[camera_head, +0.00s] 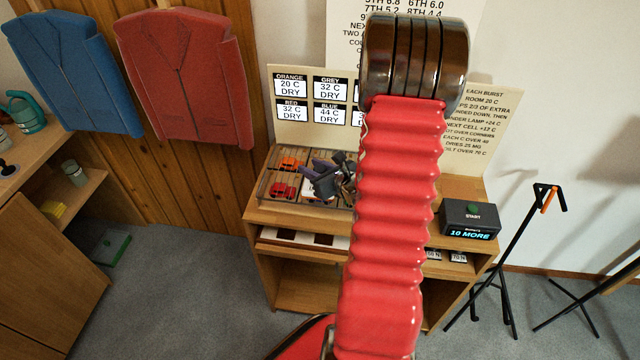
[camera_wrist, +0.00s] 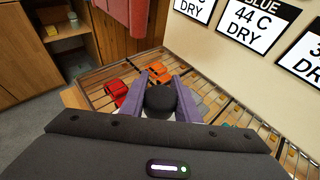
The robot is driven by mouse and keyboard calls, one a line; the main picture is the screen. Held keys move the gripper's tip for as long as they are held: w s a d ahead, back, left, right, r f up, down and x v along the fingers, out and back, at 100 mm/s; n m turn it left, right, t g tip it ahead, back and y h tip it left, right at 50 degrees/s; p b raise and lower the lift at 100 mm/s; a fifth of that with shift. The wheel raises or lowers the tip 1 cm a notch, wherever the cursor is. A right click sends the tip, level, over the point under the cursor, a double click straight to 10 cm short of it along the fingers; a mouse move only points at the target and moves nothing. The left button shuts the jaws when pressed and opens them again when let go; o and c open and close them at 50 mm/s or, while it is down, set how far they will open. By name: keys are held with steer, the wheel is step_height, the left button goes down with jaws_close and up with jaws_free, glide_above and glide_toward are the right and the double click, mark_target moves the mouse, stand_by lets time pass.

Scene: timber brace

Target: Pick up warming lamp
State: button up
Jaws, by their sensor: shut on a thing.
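The warming lamp seems to be the dark, round-topped thing (camera_wrist: 160,99) between my gripper's purple fingers (camera_wrist: 160,84) in the wrist view. The fingers are shut on its sides. Only its rounded top shows; its lower part is hidden. In the head view my gripper (camera_head: 326,183) is over the wire-barred rack (camera_head: 264,190) on the wooden stand. My red arm hides part of the rack and stand. I cannot tell whether the lamp touches the rack.
An orange toy car (camera_head: 291,163) and a red one (camera_head: 283,190) lie in the rack beside my gripper. A black START box (camera_head: 470,218) reads "10 MORE". Temperature cards (camera_head: 290,85) stand behind. Black tripod stands (camera_head: 515,255) are on the right.

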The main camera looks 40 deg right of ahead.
jaws_close()
steer(key=shift+r, duration=0.1)
step_height(320, 180, up, 10)
stand_by(0.8)
stand_by(0.4)
